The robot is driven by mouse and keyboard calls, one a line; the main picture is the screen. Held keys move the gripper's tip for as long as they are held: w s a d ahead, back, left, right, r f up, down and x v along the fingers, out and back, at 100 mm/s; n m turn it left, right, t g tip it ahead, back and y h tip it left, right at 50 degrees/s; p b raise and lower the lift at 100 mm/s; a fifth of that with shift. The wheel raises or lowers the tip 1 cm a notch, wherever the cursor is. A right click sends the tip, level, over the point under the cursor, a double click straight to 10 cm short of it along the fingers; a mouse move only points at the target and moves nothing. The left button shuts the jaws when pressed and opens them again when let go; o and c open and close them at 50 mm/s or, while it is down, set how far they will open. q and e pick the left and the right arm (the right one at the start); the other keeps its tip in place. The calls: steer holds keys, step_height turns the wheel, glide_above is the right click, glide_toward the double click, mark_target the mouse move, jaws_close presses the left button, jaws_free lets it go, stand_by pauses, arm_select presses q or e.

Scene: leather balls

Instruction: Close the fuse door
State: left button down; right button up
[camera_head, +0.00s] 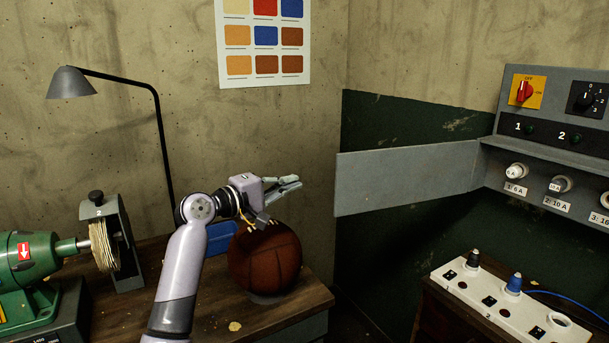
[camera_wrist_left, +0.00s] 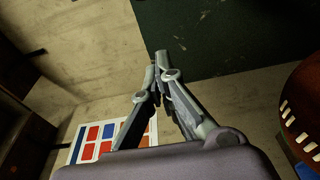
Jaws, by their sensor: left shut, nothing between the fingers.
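The fuse door (camera_head: 405,177) is a flat grey panel. It stands swung open, reaching left from the side of the grey fuse box (camera_head: 545,145) in the head view. The fuses (camera_head: 561,184) in the box are exposed. My left gripper (camera_head: 298,182) is shut and empty. In the head view it appears left of the door's free edge, with a gap between them, above the leather ball. The left wrist view shows its fingers (camera_wrist_left: 159,62) together, pointing toward the wall; the door cannot be made out there. My right gripper is not in view.
A leather ball (camera_head: 265,259) sits on the wooden bench (camera_head: 237,322) below my left gripper. A green machine (camera_head: 28,262) and a lamp (camera_head: 72,84) are at left. A white socket strip (camera_head: 500,296) lies below the fuse box.

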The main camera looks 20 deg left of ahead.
arm_select(q)
steer(key=w+d+p, duration=0.4)
steer(key=w+d, duration=0.2)
steer(key=d, duration=0.1)
steer(key=shift+d+r, duration=0.35)
steer(key=shift+r, duration=0.05)
stand_by(0.3)
steer(key=shift+s+p, duration=0.1)
steer(key=shift+p, duration=0.2)
